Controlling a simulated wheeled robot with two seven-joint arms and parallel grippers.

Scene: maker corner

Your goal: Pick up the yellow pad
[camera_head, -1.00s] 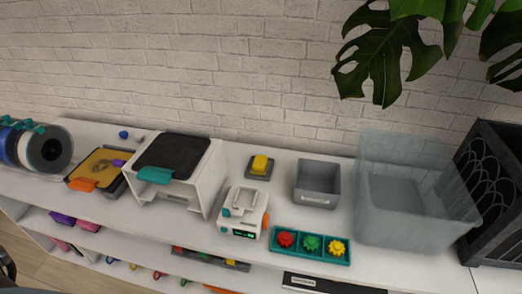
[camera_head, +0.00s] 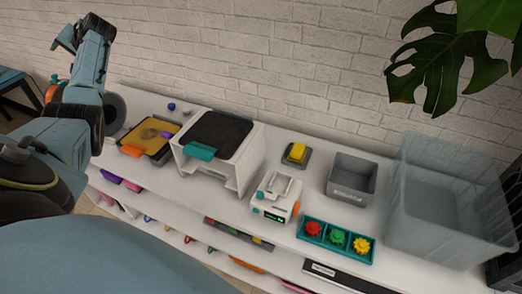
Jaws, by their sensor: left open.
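The yellow pad (camera_head: 297,152) sits on a small dark base (camera_head: 289,162) on the white shelf top, near the brick wall. It stands between the white stand with a black top and the grey bin. My left gripper (camera_head: 66,37) is raised at the upper left, open and empty, far from the yellow pad. My right gripper is not in view.
A white stand with a black top (camera_head: 217,135) and a small white device (camera_head: 275,197) stand left of and in front of the pad. A grey bin (camera_head: 352,179), a teal tray of knobs (camera_head: 306,249) and a clear tub (camera_head: 440,215) stand to the right. Leaves hang at upper right.

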